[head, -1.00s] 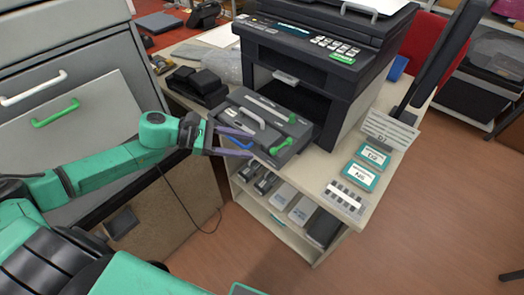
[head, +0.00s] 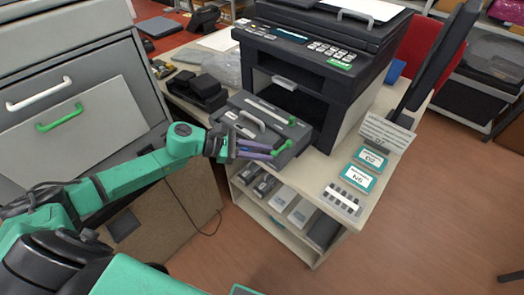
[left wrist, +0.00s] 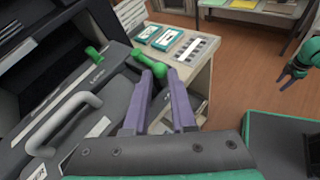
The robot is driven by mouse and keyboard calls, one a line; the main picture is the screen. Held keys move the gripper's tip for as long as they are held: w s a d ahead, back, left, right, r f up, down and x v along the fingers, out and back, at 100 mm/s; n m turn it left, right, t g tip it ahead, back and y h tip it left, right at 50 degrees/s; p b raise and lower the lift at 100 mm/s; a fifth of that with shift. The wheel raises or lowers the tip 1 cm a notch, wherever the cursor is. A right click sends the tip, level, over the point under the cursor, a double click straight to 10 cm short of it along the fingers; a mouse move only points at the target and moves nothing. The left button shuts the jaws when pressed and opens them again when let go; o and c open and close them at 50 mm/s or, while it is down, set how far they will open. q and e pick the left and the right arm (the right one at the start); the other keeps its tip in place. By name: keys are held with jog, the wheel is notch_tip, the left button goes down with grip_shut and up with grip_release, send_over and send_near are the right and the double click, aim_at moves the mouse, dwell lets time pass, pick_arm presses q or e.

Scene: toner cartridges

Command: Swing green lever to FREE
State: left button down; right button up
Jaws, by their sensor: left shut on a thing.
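The green lever (left wrist: 140,58) sits at the corner of the dark toner drawer unit (left wrist: 103,95). In the left wrist view its end lies between the purple fingers of my left gripper (left wrist: 160,82), which is shut on it. In the head view my left gripper (head: 275,152) reaches the drawer unit's front right corner from the left, and the lever (head: 283,148) shows at the fingertips. A grey handle (head: 250,120) stands on the unit. The exact lever angle and any FREE marking are too small to read. My right gripper shows at the right edge of the left wrist view (left wrist: 296,66).
The unit sticks out from the black printer (head: 310,65) on a pale table. Two teal-edged cards (head: 360,170), a striped strip (head: 343,200) and a small sign (head: 385,135) are to the right. A grey cabinet (head: 75,90) stands at the left.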

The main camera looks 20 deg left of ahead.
pick_arm(q)
jog(key=shift+s+d+f+n+t+y, duration=0.1)
jog(key=shift+s+d+n+t+y, duration=0.25)
jog(key=shift+n+t, duration=0.15)
jog(key=c, duration=1.4)
grip_release()
jog(key=shift+a, duration=0.1)
jog(key=o, duration=0.5)
jog(key=shift+o, duration=1.1)
jog(key=shift+w, duration=0.1)
jog(key=p+v, duration=0.2)
jog(key=v, duration=1.2)
jog(key=shift+s, duration=0.25)
